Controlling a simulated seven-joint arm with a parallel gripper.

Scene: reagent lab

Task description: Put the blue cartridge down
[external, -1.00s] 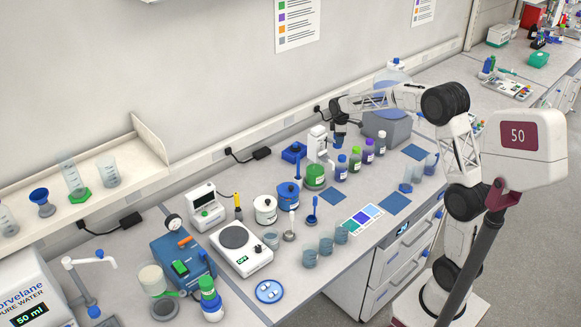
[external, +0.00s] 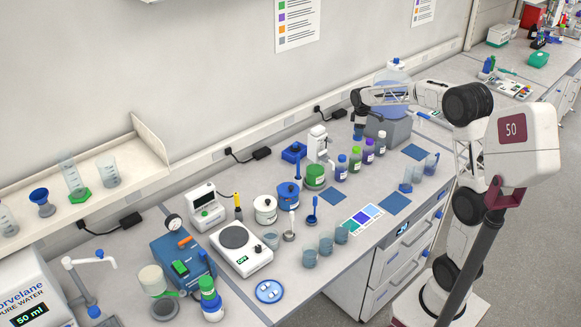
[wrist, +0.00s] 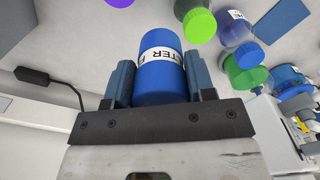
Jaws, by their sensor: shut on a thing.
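The blue cartridge (wrist: 163,80), a blue cylinder with a white lettered label band, is held between the two fingers of my gripper (wrist: 163,85) in the wrist view. In the external view my gripper (external: 358,118) points down at the back of the bench, and the cartridge (external: 358,133) shows as a small dark blue shape beneath it. The cartridge is left of the grey box with the large blue container and behind the row of bottles. I cannot tell whether its lower end touches the bench.
Several capped bottles (external: 355,160) stand in a row just in front of the cartridge. A white dispenser (external: 318,146) is to its left, and a grey box (external: 388,130) with a blue container (external: 391,84) to its right. Blue mats (external: 395,203) lie nearer the front edge.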

